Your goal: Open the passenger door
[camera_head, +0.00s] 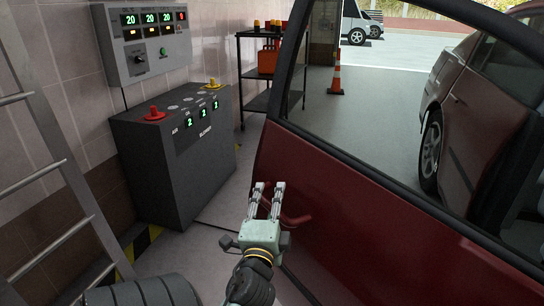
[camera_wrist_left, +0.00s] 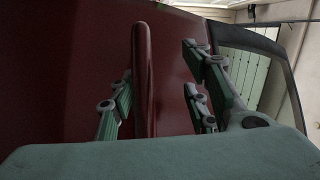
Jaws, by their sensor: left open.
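The dark red car door (camera_head: 360,230) fills the lower right of the head view, with a black window frame around its glass. Its red handle (camera_head: 297,220) shows just right of my left gripper (camera_head: 268,190). In the left wrist view the handle (camera_wrist_left: 144,80) stands as an upright red bar between the spread fingers of my left gripper (camera_wrist_left: 158,95), in front of the door panel (camera_wrist_left: 60,80). The gripper is open, with gaps on the handle's sides; I cannot tell whether a finger touches it. My right gripper is not in view.
A grey control cabinet (camera_head: 175,160) stands left of the door, under a wall panel (camera_head: 145,45). A ladder (camera_head: 60,165) and tire (camera_head: 145,292) are at left. A shelf (camera_head: 262,105), orange cone (camera_head: 337,80) and another red car body (camera_head: 470,100) show beyond. Floor left of the door is clear.

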